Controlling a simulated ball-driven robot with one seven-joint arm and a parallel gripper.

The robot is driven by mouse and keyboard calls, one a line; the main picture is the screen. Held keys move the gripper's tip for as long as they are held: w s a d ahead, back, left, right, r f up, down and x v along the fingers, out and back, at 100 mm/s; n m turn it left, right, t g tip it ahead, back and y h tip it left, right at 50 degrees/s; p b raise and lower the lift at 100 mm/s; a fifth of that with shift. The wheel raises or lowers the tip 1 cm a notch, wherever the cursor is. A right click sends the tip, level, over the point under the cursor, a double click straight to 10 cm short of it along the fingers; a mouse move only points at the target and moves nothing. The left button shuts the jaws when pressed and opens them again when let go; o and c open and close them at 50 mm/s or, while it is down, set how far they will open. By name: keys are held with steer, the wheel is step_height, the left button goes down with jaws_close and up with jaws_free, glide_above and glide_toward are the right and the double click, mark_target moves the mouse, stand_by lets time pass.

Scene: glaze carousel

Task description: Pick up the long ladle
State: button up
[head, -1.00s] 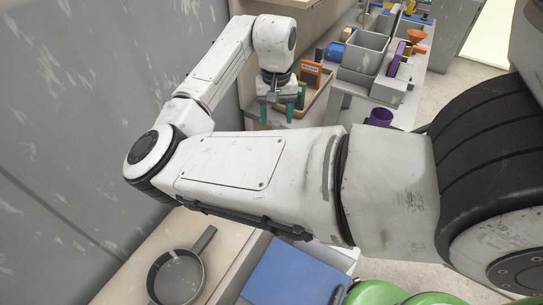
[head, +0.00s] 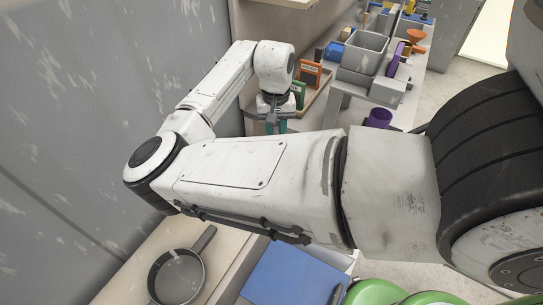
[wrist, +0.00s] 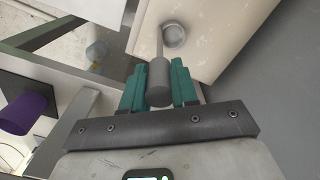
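The long ladle (wrist: 158,76) is grey, with a thick grip, a thin shaft and a small round bowl, seen in the wrist view. Its bowl is over the beige surface (wrist: 205,25); whether it touches that surface cannot be told. My gripper (wrist: 159,70) has its teal fingers on both sides of the thick grip, close against it, and appears shut on it. In the head view my gripper (head: 276,125) points down over the far bench, and the ladle is hidden there.
A grey pan (head: 178,277) lies on the near bench. A purple cup (head: 379,117) stands to the right of my gripper. Grey bins (head: 363,53) and a framed orange card (head: 310,73) are behind it. A blue board (head: 290,275) and green round seats (head: 372,293) are in front.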

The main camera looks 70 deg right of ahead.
jaws_close()
steer(key=shift+r, duration=0.15)
